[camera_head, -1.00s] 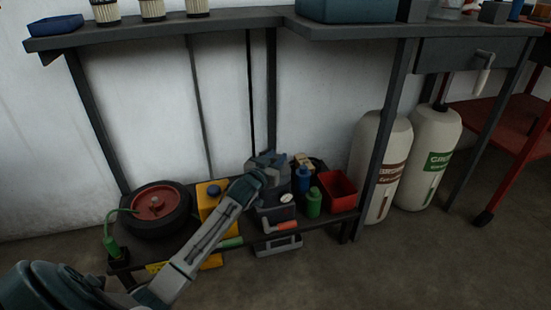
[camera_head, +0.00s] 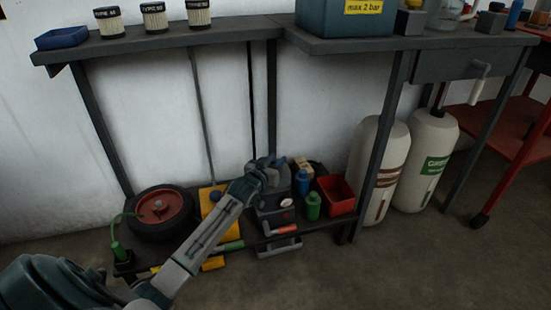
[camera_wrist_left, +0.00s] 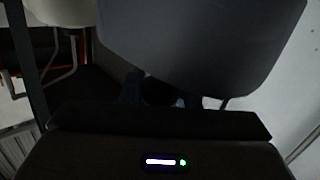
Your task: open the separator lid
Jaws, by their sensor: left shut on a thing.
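A dark grey box (camera_head: 275,217) with a small pale round gauge or cap (camera_head: 287,202) stands on the low shelf under the bench; I take it as the separator. My left gripper (camera_head: 273,173) is at its top, shut on what appears to be the separator lid. The fingertips and the held part are hard to make out, and my wrist hides part of the top. In the left wrist view a large smooth grey surface (camera_wrist_left: 205,45), perhaps the lid, fills the upper middle close ahead. How far the lid is open cannot be told. My right gripper is not in view.
A red bin (camera_head: 337,194), green bottle (camera_head: 313,206) and blue bottle (camera_head: 302,182) stand close right of the box. A yellow container (camera_head: 208,198) and wheel (camera_head: 160,212) are left. The bench top (camera_head: 240,32) overhangs. Floor in front is clear.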

